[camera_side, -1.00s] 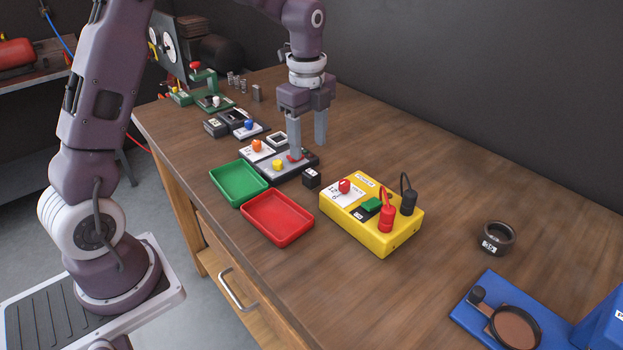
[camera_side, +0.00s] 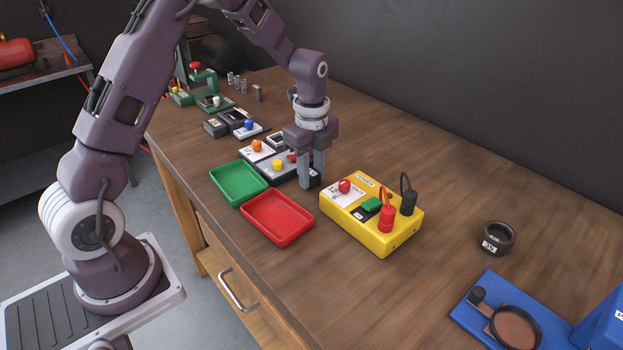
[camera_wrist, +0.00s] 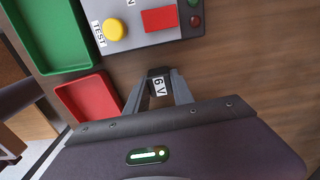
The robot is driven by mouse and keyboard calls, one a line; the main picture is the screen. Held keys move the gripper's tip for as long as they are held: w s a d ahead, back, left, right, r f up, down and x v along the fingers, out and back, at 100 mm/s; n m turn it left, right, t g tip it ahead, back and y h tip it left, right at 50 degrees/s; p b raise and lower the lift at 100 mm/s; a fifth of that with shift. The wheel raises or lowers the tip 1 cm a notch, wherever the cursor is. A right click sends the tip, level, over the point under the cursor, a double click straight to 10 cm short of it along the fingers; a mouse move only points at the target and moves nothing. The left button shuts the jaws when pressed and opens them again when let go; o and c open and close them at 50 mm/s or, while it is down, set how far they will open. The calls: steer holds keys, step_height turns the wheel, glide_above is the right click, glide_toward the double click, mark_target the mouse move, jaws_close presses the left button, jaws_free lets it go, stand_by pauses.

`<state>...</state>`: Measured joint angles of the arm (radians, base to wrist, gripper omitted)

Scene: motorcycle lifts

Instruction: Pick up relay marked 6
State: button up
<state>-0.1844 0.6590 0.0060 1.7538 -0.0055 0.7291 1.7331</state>
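The relay is a small black block with a white label reading "6 V" (camera_wrist: 158,86) in the wrist view. It stands on the bench by the front of the grey tester (camera_wrist: 146,18), partly hidden by my fingers. My gripper (camera_side: 313,180) is low at the bench, pointing down, with one finger on either side of the relay; it also shows in the wrist view (camera_wrist: 160,84). Whether the fingers press on the relay or leave a slight gap, I cannot tell. The relay is mostly hidden in the side view.
The green tray (camera_side: 240,183) and red tray (camera_side: 278,217) lie left of my gripper. The yellow box (camera_side: 385,238) with red and black plugs stands close to the right. Several small devices stand behind.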

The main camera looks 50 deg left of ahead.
jaws_close()
steer(key=shift+r, duration=0.1)
